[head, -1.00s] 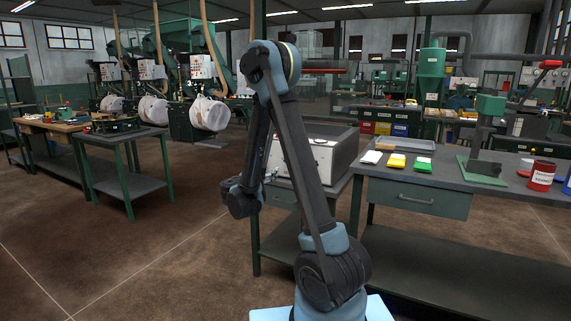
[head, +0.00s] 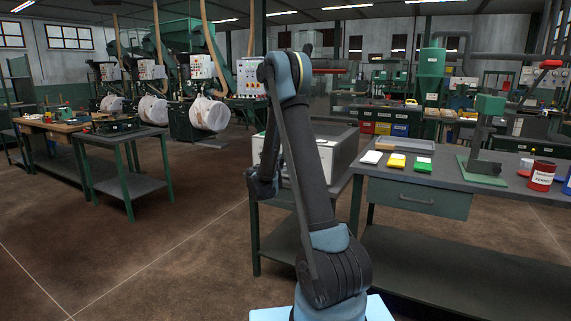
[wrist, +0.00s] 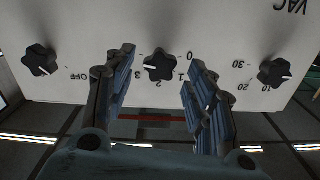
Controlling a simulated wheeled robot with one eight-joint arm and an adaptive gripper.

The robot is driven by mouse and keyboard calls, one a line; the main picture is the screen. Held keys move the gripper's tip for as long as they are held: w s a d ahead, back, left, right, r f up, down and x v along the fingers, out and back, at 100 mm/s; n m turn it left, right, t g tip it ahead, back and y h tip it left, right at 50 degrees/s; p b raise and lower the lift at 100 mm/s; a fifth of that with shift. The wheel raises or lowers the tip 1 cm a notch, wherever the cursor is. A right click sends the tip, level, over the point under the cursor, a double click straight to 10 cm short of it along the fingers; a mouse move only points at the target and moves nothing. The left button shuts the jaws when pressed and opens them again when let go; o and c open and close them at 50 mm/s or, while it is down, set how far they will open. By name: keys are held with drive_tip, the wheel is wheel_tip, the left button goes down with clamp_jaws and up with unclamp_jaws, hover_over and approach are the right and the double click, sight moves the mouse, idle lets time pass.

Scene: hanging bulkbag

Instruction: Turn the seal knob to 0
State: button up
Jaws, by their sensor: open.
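In the wrist view, which is upside down, a white panel (wrist: 100,20) carries three black star-shaped knobs. The middle knob (wrist: 158,66) has the marks 0, 1, 2 and 3 around it; its white pointer is on its left side, toward the 3. No "seal" label shows. My gripper (wrist: 162,60) is open, with one finger on each side of the middle knob in the picture. I cannot tell whether they touch it. In the head view the white box (head: 342,155) stands on a bench, and my arm hides its knobs and my gripper.
The left knob (wrist: 40,60) is by "OFF", and the right knob (wrist: 274,72) has 10, 20 and 30; both sit outside my fingers. White, yellow (head: 395,161) and green packets, a green press (head: 487,130) and a red can (head: 541,176) stand on the bench at right.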

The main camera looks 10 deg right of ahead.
drive_tip(key=shift+x, duration=0.95)
drive_tip(key=c, duration=1.1)
drive_tip(key=shift+o, duration=0.2)
